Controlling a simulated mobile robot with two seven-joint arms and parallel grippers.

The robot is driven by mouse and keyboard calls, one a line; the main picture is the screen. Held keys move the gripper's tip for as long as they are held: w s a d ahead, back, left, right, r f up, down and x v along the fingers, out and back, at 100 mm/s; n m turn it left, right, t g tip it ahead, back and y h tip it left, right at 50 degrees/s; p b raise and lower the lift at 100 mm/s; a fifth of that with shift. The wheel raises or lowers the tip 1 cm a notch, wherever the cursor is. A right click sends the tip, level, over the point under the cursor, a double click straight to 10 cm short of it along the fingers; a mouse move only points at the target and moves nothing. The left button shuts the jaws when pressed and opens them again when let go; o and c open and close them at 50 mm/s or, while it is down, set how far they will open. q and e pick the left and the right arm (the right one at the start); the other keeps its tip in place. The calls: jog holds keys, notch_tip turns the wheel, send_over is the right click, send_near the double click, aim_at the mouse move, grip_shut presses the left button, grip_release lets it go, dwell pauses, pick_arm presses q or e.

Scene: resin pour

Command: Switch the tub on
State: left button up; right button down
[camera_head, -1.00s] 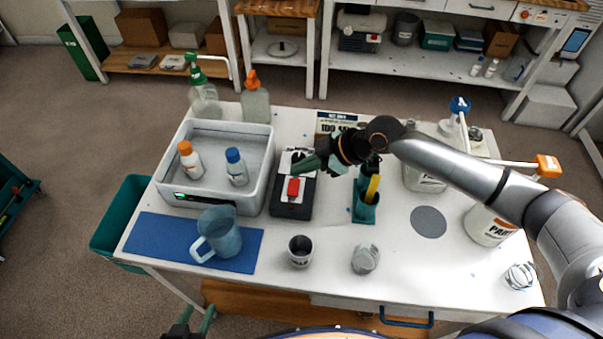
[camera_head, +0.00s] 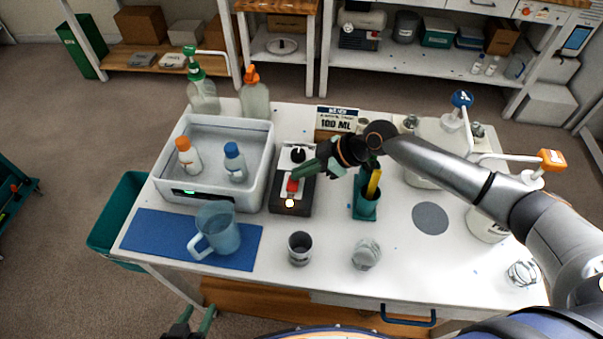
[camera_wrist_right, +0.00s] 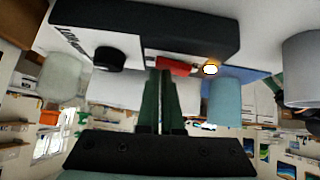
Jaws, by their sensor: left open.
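The white tub (camera_head: 240,198) stands at the back left of the table, holding an orange-capped bottle (camera_head: 189,158) and a blue-capped bottle (camera_head: 235,165). A green display glows on its front. Right of it is a black and white control box (camera_head: 277,202) with a black knob (camera_head: 298,154), a red switch (camera_head: 292,186) and a lit lamp (camera_head: 289,203). My right gripper (camera_head: 300,172) is shut and empty, its green fingertips at the red switch. The right wrist view shows the fingers (camera_wrist_right: 160,72) beside the switch (camera_wrist_right: 174,66); contact is unclear. My left gripper (camera_head: 198,317) is open at the bottom edge.
A blue mat (camera_head: 150,232) with a blue jug (camera_head: 219,232) lies in front of the tub. A dark cup (camera_head: 300,248), a clear cup (camera_head: 366,254) and a teal holder (camera_head: 364,207) stand nearby. Spray bottles (camera_head: 255,97) stand behind the tub.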

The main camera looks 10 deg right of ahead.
jog(key=shift+s+a+p, duration=0.35)
jog(key=shift+s+p, duration=0.5)
jog(key=shift+r, duration=0.1)
jog(key=shift+d+r, duration=0.2)
jog(key=shift+d, duration=0.05)
jog(key=b+v, duration=0.1)
jog(key=v, duration=1)
jog(key=shift+s+d+r, duration=0.2)
jog(key=shift+d+r, duration=0.05)
